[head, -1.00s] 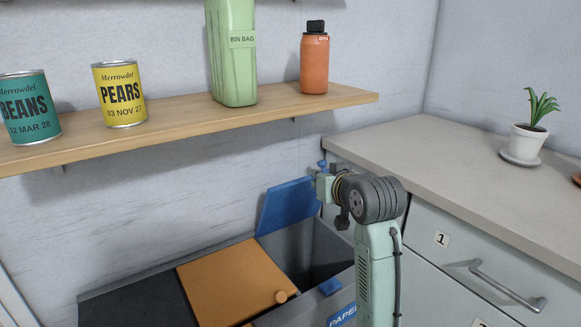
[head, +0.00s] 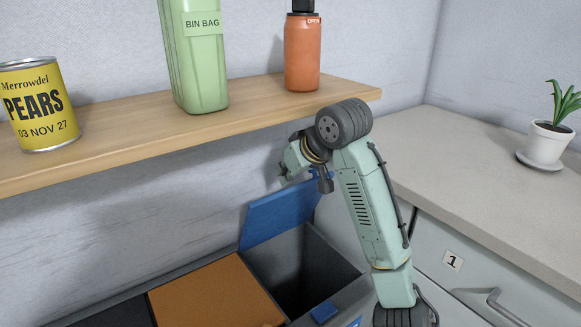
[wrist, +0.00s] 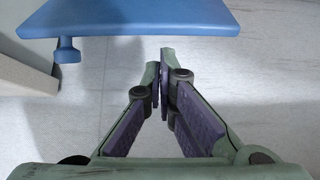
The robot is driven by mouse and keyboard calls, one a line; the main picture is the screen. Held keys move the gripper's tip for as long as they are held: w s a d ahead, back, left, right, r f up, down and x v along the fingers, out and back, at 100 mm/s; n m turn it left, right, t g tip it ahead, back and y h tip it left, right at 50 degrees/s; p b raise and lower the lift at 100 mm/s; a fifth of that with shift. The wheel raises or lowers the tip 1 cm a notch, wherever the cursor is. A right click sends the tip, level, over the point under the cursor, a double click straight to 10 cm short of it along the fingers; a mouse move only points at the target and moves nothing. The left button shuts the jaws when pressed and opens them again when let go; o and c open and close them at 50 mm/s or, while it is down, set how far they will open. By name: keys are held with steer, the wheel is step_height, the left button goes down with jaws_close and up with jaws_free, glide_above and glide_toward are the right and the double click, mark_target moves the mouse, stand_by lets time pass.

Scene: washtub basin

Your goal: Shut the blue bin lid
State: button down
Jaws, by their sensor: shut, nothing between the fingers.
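The blue lid (head: 285,212) stands open and tilted up at the back of the open bin (head: 305,270), near the wall. In the wrist view the blue lid (wrist: 130,17) spans the upper left, with a small blue knob (wrist: 67,50) under its left end. My gripper (head: 284,176) is by the lid's upper edge in the head view. In the wrist view my gripper (wrist: 163,75) is shut and empty, its tips below the lid in the picture; I cannot tell whether they touch it.
An orange lid (head: 215,295) lies flat left of the open bin. A shelf (head: 120,140) above holds a pears tin (head: 38,105), a green bin-bag box (head: 197,60) and an orange bottle (head: 303,55). A counter (head: 470,170) with a potted plant (head: 548,140) is at right.

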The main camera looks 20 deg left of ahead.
steer(key=shift+x, duration=2.75)
